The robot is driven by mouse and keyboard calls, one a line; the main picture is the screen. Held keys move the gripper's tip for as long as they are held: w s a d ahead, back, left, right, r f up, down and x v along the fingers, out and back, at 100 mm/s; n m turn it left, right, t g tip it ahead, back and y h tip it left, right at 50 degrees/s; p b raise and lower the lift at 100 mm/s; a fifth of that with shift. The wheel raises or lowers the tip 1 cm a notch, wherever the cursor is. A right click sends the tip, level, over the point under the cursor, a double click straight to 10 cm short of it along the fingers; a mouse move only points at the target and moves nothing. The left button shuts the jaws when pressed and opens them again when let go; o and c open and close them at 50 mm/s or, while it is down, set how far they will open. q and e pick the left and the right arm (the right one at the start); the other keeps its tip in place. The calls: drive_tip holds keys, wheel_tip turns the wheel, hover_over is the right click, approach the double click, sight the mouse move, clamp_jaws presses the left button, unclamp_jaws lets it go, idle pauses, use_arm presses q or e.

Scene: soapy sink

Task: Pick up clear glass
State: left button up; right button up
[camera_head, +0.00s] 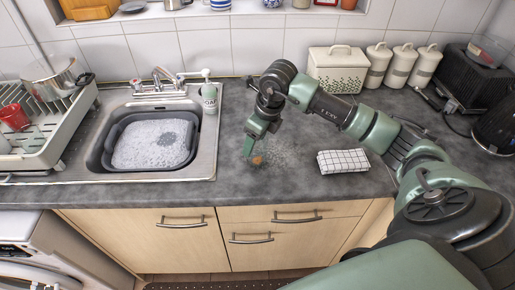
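My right arm reaches in from the right. Its gripper (252,154) points down at the grey counter, right of the sink. A small brownish-orange patch shows at its fingertips; I cannot tell what it is. A faint, pale, see-through shape (279,157) lies just right of the fingertips and may be the clear glass, but its outline is too weak to be sure. The fingers are small and seen from above, so whether they are open or shut is unclear. My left gripper is not in view.
The sink (202,160) at the left holds a grey basin of suds (150,143). A dish rack (58,135) stands at far left. A folded checked cloth (343,161) lies right of the gripper. A bread bin (338,72) and canisters (402,68) line the wall.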

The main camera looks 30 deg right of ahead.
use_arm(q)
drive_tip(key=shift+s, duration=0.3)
use_arm(e)
drive_tip(key=shift+c, duration=0.3)
drive_tip(key=shift+r, duration=0.15)
